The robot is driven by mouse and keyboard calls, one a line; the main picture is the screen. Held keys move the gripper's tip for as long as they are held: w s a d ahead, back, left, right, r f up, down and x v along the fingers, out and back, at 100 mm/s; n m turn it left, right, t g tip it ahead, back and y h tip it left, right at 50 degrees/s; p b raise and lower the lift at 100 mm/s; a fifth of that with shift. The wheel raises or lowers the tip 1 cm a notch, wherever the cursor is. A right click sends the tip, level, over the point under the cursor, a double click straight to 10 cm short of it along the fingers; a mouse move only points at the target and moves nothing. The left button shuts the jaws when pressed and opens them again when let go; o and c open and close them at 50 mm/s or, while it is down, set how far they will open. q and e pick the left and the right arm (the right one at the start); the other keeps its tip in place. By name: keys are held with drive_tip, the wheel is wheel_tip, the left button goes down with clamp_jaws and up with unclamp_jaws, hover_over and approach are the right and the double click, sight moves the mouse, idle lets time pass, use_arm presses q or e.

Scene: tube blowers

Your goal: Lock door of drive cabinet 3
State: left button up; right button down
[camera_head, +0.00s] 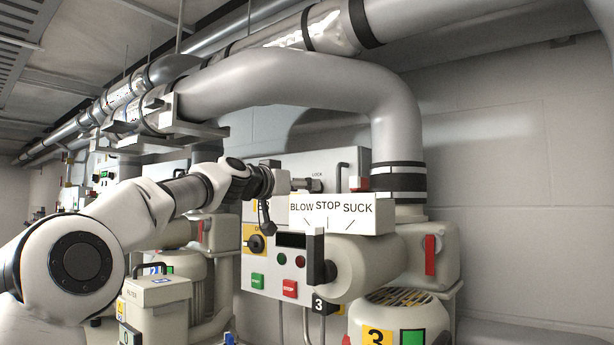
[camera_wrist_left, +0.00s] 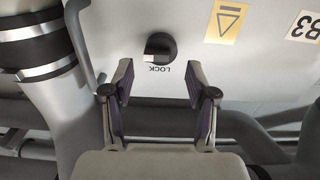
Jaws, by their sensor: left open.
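The pale drive cabinet (camera_head: 300,163) is at the centre of the head view, behind the blower controls. Its door carries a "LOCK" label and a dark bar handle. In the left wrist view the black round lock knob (camera_wrist_left: 162,45) sits on the door (camera_wrist_left: 115,25), with "LOCK" upside down beside it. A pale mark on the knob points toward that label. My left gripper (camera_head: 306,185) is close to the door in the head view. In the left wrist view its spread fingers (camera_wrist_left: 158,78) are empty, on either side below the knob, apart from it. My right gripper is out of view.
A "BLOW STOP SUCK" sign (camera_head: 342,214) stands just below my left gripper, with a black lever (camera_head: 318,262) below it. A thick grey pipe (camera_head: 395,110) curves over the cabinet. A yellow-backed switch (camera_head: 255,243) and green and red buttons are lower on the front.

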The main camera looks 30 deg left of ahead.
use_arm(q)
drive_tip(key=w, duration=0.3)
drive_tip(key=shift+d+f, duration=0.2)
drive_tip(key=shift+d, duration=0.1)
drive_tip(key=shift+s+a+r, duration=0.1)
drive_tip(key=shift+s+a, duration=0.05)
drive_tip(key=shift+s, duration=0.3)
drive_tip(key=c, duration=0.3)
drive_tip(key=shift+s+r, duration=0.1)
drive_tip(key=shift+s, duration=0.1)
drive_tip(key=c, duration=0.6)
clamp_jaws()
